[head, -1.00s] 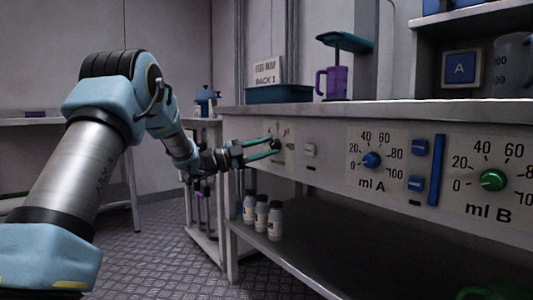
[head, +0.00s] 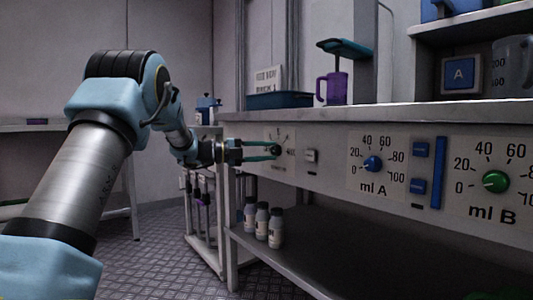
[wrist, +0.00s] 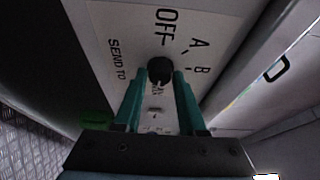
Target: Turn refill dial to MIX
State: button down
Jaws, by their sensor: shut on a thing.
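A black dial (wrist: 160,69) with a pale pointer mark sits on a white plate (wrist: 115,25) on the counter's front panel. In the wrist view the plate reads OFF, A, B and SEND TO; I see no MIX or refill lettering. In the head view the dial (head: 276,150) is small and its lettering is too small to read. My gripper (head: 273,151) has its teal fingers on the dial, one on each side, and is shut on it. In the wrist view the gripper (wrist: 163,80) reaches the dial's sides, and the pointer lies between the fingers.
Right of the dial are a pale switch (head: 311,156), the blue ml A dial (head: 373,163), blue buttons (head: 420,167) and the green ml B dial (head: 495,182). White bottles (head: 262,222) stand on the shelf below. A purple jug (head: 333,88) stands on the counter.

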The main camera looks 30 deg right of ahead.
jog(key=shift+d, duration=0.1)
jog(key=c, duration=0.5)
grip_release()
jog(key=w+a+p, duration=0.2)
jog(key=a+p, duration=0.1)
jog(key=a, duration=0.7)
jog(key=shift+a, duration=0.35)
jog(key=shift+w, duration=0.15)
